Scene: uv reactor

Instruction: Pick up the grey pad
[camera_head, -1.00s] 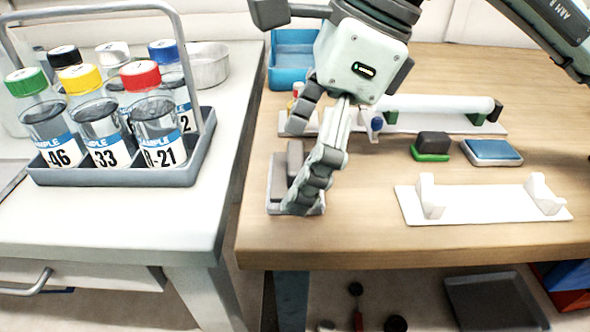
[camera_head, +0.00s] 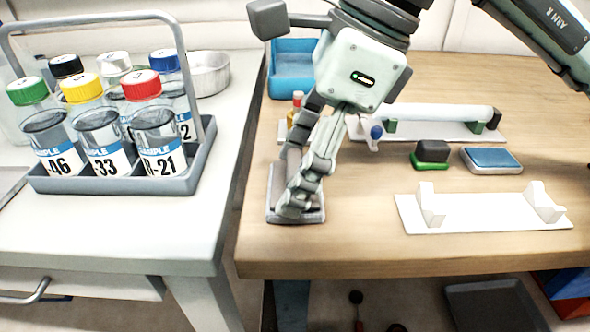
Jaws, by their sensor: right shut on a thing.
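The grey pad (camera_head: 281,184) is at the left front of the wooden table, in a flat grey tray (camera_head: 311,217). My right gripper (camera_head: 289,192) reaches down over it from above, its fingers shut on the pad. The fingers hide much of the pad, and I cannot tell whether it is clear of the tray. My left gripper is not in view.
A white rack (camera_head: 480,212) stands to the right. Behind it are a dark block with a green base (camera_head: 431,155) and a blue-topped flat case (camera_head: 491,158). A white tube (camera_head: 440,111) lies farther back. A bottle carrier (camera_head: 205,165) stands on the left bench.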

